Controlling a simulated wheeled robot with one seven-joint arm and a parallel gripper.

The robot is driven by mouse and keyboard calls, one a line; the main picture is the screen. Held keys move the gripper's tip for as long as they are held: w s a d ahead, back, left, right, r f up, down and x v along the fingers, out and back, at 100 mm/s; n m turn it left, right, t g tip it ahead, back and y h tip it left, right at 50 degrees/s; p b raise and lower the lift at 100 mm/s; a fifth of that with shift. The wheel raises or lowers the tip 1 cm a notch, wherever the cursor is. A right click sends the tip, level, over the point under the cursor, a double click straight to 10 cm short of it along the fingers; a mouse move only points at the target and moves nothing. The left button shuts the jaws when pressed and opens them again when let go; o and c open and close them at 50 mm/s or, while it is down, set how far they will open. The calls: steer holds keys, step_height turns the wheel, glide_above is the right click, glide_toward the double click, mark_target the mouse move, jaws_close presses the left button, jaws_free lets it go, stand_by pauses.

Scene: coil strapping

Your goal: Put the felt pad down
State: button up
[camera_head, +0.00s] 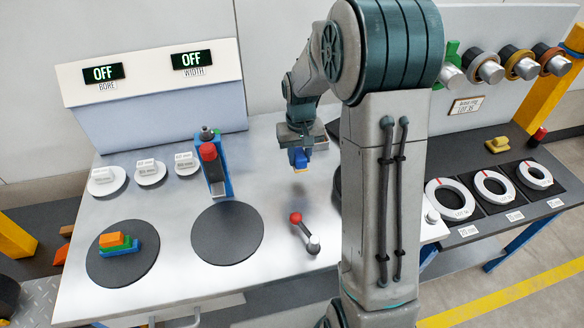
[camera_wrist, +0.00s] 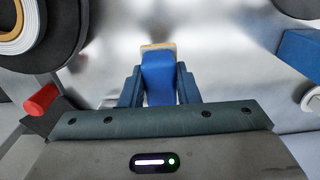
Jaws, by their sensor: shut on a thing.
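The felt pad (camera_wrist: 158,75) is a blue block with a tan layer along its far end. It sits between the two fingers of my gripper (camera_wrist: 159,88), which is shut on it. In the head view the pad (camera_head: 301,168) hangs under my gripper (camera_head: 299,156), tan side down, over the bright metal tabletop (camera_head: 285,200). It appears apart from the tabletop, though the exact gap is hard to judge. Part of the block is hidden by the fingers.
A blue stand with a red knob (camera_head: 208,152) rises left of my gripper. A red-ended lever (camera_head: 304,230) lies nearer. Black discs (camera_head: 228,233) and stacked coloured blocks (camera_head: 115,243) are at left. White rings (camera_head: 450,200) lie on the right bench. Bare metal surrounds the pad.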

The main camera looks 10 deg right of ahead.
steer(key=shift+w+a+f, duration=0.1)
steer(key=shift+a+f, duration=0.15)
steer(key=shift+a, duration=0.2)
steer(key=shift+w+a+f, duration=0.1)
steer(key=shift+a+f, duration=0.15)
steer(key=shift+a, duration=0.2)
steer(key=shift+f, duration=2.05)
steer(key=shift+f, duration=0.1)
steer(key=shift+f, duration=0.15)
steer(key=o, duration=1)
